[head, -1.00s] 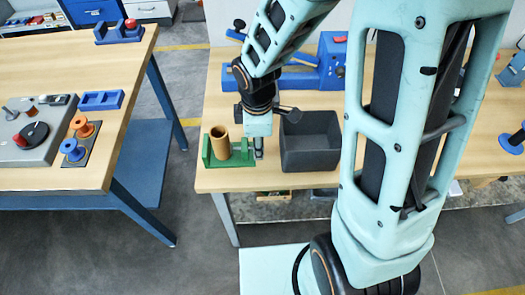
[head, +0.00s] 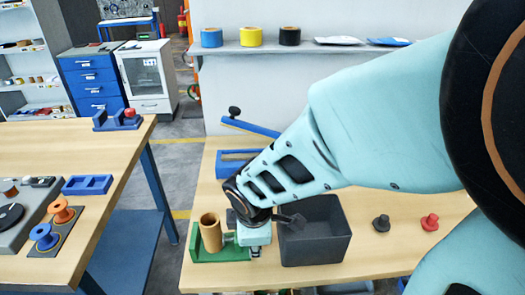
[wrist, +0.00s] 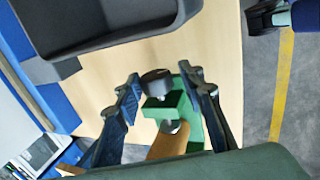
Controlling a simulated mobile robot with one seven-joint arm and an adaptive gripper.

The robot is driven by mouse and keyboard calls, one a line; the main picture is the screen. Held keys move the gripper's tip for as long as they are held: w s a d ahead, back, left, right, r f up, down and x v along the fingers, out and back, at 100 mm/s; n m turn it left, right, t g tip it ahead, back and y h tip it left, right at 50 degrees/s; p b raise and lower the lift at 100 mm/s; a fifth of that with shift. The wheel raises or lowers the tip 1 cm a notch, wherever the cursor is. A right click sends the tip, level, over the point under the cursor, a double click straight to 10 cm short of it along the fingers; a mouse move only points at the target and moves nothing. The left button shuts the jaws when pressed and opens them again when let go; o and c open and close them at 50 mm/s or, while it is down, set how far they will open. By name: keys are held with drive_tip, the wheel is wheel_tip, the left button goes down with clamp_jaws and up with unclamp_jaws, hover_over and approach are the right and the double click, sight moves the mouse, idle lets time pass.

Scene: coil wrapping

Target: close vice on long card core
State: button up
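The green vice (head: 228,254) stands near the left front of the right-hand table. The tan card core (head: 211,234) stands upright in it; I cannot tell whether the jaw touches it. My gripper (head: 255,252) points down at the vice's right end, left of the grey bin. In the wrist view my gripper (wrist: 165,97) is open, its two dark fingers on either side of the vice's black knob (wrist: 156,80) with gaps at both sides.
A dark grey bin (head: 316,250) stands close to the right of my gripper. A black knobbed piece (head: 381,223) and a red one (head: 429,222) stand further right. A blue fixture (head: 236,160) lies behind. A shelf (head: 350,45) holds tape rolls.

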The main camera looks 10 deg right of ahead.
drive_tip(key=shift+s+a+t+b, duration=0.15)
drive_tip(key=shift+t+b, duration=1.25)
drive_tip(key=shift+b, duration=2.45)
drive_tip(key=shift+r, duration=0.25)
drive_tip(key=shift+r, duration=0.1)
drive_tip(key=shift+c, duration=0.3)
